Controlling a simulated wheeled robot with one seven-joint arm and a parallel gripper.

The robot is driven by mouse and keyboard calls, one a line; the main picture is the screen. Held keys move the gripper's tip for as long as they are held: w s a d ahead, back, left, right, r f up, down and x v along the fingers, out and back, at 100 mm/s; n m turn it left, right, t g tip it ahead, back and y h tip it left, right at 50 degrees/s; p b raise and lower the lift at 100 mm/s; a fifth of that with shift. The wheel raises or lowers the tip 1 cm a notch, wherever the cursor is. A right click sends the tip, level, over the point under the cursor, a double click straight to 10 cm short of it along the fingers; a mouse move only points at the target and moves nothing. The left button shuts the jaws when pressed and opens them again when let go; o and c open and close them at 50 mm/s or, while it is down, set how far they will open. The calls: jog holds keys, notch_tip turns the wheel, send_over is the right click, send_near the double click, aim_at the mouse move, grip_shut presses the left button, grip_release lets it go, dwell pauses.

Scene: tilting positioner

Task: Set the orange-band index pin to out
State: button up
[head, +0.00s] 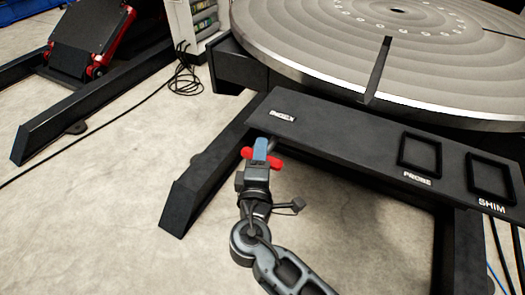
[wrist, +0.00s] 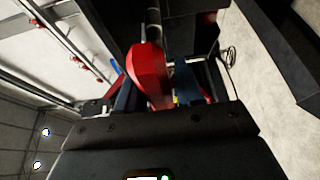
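A red handle (wrist: 150,75) sits at the end of a grey shaft in the wrist view, which I take for the index pin. In the head view its red ends show on both sides of my blue finger, just below the front edge of the dark shelf, near a small white label (head: 283,116). My gripper (head: 261,150) reaches up to it from below. In the wrist view the blue fingers of my gripper (wrist: 158,93) stand on either side of the handle. Whether they press on it I cannot tell. No orange band is clearly visible.
The dark shelf (head: 340,150) has a PROBE frame (head: 420,153) and a SHIM frame (head: 491,177). A large round grey table (head: 350,45) is above it. A dark slanted leg (head: 205,175) stands left of my gripper. The floor to the left is mostly clear, with a black cable.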

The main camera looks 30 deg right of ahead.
jog(key=v, duration=0.7)
jog(key=shift+s+a+b, duration=0.2)
jog(key=shift+s+b, duration=0.1)
jog(key=shift+b, duration=0.15)
